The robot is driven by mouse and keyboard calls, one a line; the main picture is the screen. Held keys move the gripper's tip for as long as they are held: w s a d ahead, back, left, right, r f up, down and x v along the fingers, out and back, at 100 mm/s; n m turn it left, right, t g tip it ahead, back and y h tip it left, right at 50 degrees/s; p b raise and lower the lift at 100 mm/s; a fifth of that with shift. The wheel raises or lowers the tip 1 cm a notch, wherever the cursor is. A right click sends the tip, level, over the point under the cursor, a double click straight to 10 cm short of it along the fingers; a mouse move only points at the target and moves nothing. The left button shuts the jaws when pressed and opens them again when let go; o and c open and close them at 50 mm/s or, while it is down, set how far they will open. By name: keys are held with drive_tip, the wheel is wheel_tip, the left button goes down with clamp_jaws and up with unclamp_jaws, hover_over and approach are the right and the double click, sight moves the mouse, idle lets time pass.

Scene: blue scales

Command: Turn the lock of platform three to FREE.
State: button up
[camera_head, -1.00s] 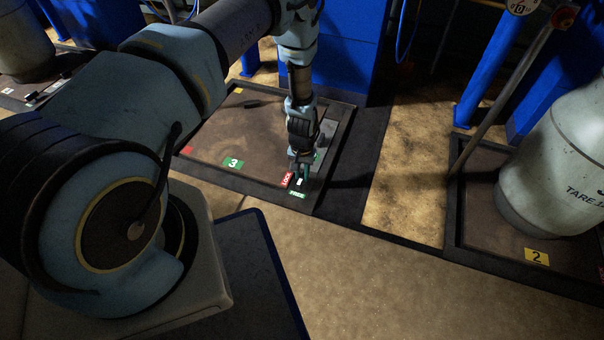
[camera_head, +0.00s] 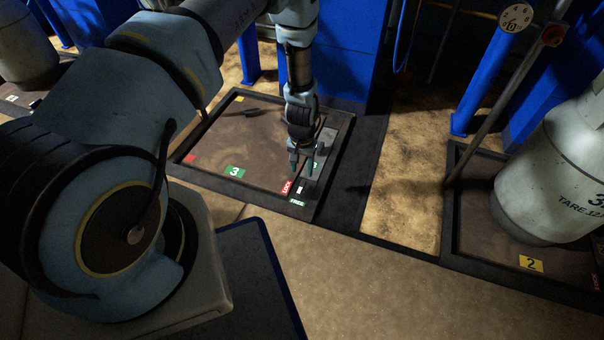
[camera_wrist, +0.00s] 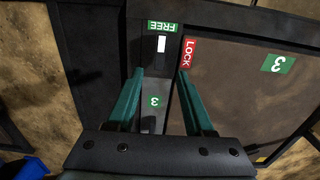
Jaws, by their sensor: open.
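Platform three (camera_head: 215,140) is a brown plate in a dark frame, with a green 3 label (camera_head: 236,172). At its near right corner are a red LOCK label (camera_head: 286,187) and a green FREE label (camera_head: 297,203). In the wrist view, a white lock mark (camera_wrist: 161,44) sits right beside the FREE label (camera_wrist: 162,27) and lines up with it; the LOCK label (camera_wrist: 188,53) is off to the side. The lock's handle shape is too dark to make out. My gripper (camera_head: 301,172) is open and empty, pointing down above the lock corner, its teal fingers apart.
Platform two (camera_head: 470,215) stands at the right with a grey gas cylinder (camera_head: 550,170) on it. A dial on a post (camera_head: 516,17) and blue columns rise behind. Another cylinder (camera_head: 25,50) is at the far left. The concrete floor in front (camera_head: 380,290) is clear.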

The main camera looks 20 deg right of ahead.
wheel_tip(320, 180, up, 3)
drive_tip(key=shift+f, duration=0.1)
idle(0.5)
drive_tip(key=w+a+r+n, duration=0.25)
drive_tip(key=a+r, duration=0.45)
drive_tip(key=r, duration=0.5)
drive_tip(key=w+a+r+n, duration=0.1)
drive_tip(key=w+a+r, duration=0.3)
drive_tip(key=a+r, duration=0.5)
drive_tip(key=s+a+r+n+t, duration=0.1)
drive_tip(key=s+a+r+n, duration=0.1)
drive_tip(key=s+a+r, duration=0.45)
drive_tip(key=s+a+r+n+t, duration=0.15)
drive_tip(key=s+a+r, duration=0.25)
drive_tip(key=a+r, duration=0.5)
drive_tip(key=w+p+v, duration=0.2)
drive_tip(key=p+v, duration=1)
drive_tip(key=w+r+p+v, duration=0.1)
drive_tip(key=w+p+v, duration=0.2)
drive_tip(key=p+v, duration=1)
drive_tip(key=w+d+p+v, duration=0.1)
drive_tip(key=w+p+v, duration=0.2)
drive_tip(key=p+v, duration=1)
drive_tip(key=shift+r+g, duration=0.45)
drive_tip(key=shift+r, duration=0.1)
